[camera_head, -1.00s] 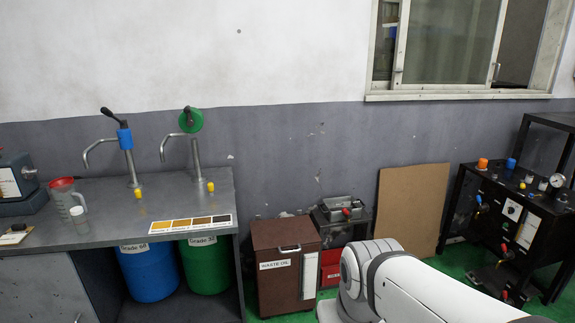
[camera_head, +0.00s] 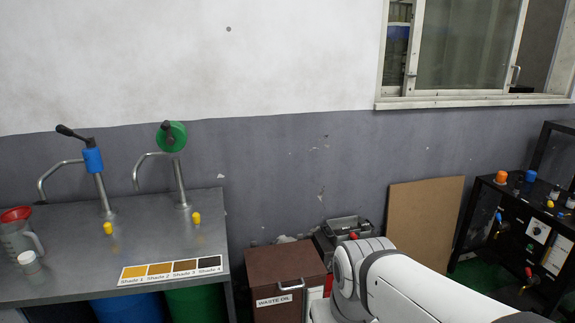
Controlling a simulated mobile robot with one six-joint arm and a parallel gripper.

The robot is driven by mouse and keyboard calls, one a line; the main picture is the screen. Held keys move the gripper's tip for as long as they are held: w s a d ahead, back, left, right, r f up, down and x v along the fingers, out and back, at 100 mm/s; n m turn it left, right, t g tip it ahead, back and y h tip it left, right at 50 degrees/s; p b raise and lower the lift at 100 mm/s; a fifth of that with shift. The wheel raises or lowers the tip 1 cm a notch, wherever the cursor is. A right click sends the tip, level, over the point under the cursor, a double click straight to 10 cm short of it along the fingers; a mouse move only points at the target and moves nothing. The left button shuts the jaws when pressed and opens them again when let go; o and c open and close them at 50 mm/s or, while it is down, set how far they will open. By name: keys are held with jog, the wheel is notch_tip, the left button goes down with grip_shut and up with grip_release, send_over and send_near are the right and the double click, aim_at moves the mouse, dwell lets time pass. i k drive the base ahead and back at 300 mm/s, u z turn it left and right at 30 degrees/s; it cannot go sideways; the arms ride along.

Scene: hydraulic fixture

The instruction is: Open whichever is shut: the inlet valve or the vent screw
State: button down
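The black hydraulic fixture (camera_head: 511,232) stands at the right edge, partly cut off. Its front panel carries a blue-handled lever (camera_head: 497,219) and a red-handled lever (camera_head: 528,272). An orange knob (camera_head: 501,177) and a blue knob (camera_head: 530,176) sit on its top. I cannot tell which part is the inlet valve or the vent screw, nor whether either is shut. My white arm crosses the lower right, and my gripper is out of view.
A metal bench (camera_head: 70,268) with two hand pumps and a shade card (camera_head: 171,270) fills the left. A brown waste oil bin (camera_head: 284,264) stands beside it. A brown board (camera_head: 424,222) leans on the wall between the bin and the fixture.

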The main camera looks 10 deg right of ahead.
aim_at(549, 204)
jog(key=z, duration=1.5)
jog(key=i, duration=3.1)
jog(key=z, duration=1.55)
jog(key=i, duration=0.7)
jog(key=u, duration=0.05)
